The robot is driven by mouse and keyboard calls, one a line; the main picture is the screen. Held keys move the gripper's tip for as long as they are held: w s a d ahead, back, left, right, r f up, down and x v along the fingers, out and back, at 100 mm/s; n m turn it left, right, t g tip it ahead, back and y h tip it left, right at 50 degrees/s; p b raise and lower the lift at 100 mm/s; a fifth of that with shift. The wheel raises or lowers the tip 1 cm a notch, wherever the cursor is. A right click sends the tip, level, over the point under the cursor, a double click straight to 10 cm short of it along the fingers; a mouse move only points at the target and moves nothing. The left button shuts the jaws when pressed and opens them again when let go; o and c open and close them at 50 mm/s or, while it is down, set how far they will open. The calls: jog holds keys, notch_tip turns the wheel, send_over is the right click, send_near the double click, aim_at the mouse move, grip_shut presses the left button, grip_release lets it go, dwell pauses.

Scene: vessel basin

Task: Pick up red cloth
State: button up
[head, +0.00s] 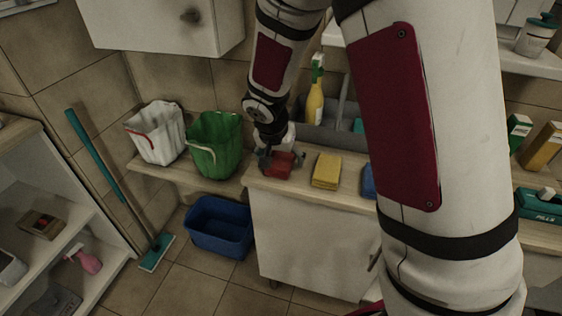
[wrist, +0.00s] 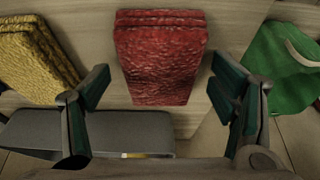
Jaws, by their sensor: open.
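The red cloth (head: 279,166) is a folded, rough-textured stack lying on the wooden counter (head: 323,194), near its left end. In the wrist view the red cloth (wrist: 160,55) is at the top middle, in line with the gap between my fingers. My gripper (head: 281,156) is over the cloth in the head view. In the wrist view my gripper (wrist: 164,90) is open, with one green-padded finger on each side of the cloth's near part. Nothing is held. I cannot tell whether the fingers touch the cloth or how high they are.
A yellow cloth (head: 327,170) lies just right of the red one, with a blue cloth (head: 368,181) beyond it. A grey caddy (head: 316,136) with a yellow bottle (head: 315,104) stands behind.

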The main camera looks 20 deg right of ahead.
aim_at(283, 154)
jog(key=shift+c, duration=0.5)
jog(key=c, duration=1)
jog(key=shift+c, duration=0.2)
jog(key=shift+r+p, duration=0.15)
jog(key=shift+p, duration=0.2)
jog(key=shift+r, duration=0.15)
notch_tip(283, 154, up, 4)
jog(key=shift+f+p, duration=0.1)
jog(key=shift+p, duration=0.2)
jog(key=s+d+r+p, duration=0.1)
jog(key=s+p, duration=0.3)
jog(key=s, duration=1.1)
jog(key=shift+s+d, duration=0.4)
jog(key=shift+d, duration=0.35)
